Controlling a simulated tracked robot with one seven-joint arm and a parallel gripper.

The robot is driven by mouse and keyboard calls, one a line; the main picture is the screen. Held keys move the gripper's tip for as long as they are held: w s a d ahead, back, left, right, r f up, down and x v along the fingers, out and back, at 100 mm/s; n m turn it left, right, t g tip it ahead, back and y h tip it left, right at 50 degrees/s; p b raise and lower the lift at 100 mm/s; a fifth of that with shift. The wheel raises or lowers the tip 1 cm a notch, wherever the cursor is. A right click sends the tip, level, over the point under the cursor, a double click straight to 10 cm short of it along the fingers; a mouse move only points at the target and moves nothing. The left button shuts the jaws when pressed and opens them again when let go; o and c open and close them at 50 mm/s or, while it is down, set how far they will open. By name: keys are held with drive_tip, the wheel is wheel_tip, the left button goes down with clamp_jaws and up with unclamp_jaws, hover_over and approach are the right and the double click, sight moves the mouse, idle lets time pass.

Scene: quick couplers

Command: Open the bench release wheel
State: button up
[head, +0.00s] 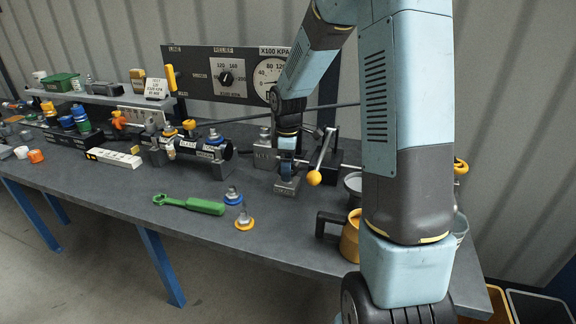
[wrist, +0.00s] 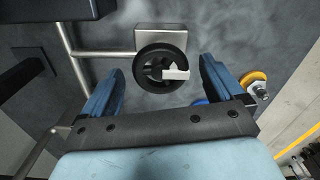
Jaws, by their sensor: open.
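A round black wheel (wrist: 148,82) with a pale grey and white piece at its centre shows in the wrist view, in front of a grey metal block (wrist: 163,37) on a pipe. I take it to be the bench release wheel. My gripper (wrist: 161,70) is open, with one blue finger on each side of the wheel. Gaps show between the wheel and both fingers; I cannot tell the height of the fingertips over it. In the head view, my gripper (head: 287,168) points down at the bench, and I cannot make out the wheel there.
A lever with a yellow knob (head: 314,178) stands just right of my gripper. A black cylinder fixture (head: 205,157) is to the left. A gauge panel (head: 228,72) stands behind.

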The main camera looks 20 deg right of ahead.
wheel_tip(320, 180, up, 14)
drive_tip(key=shift+f, duration=0.25)
idle(0.6)
drive_tip(key=s+r+m+t, duration=0.2)
drive_tip(key=s+r+m, duration=0.1)
drive_tip(key=s, duration=0.6)
drive_tip(key=s+r+m+t, duration=0.1)
drive_tip(key=s+r+m, duration=0.2)
drive_tip(key=s, duration=0.6)
drive_tip(key=s+r+m+t, duration=0.2)
drive_tip(key=s+r+m, duration=0.1)
drive_tip(key=s+m, duration=0.4)
drive_tip(key=s, duration=0.3)
drive_tip(key=shift+t, duration=0.3)
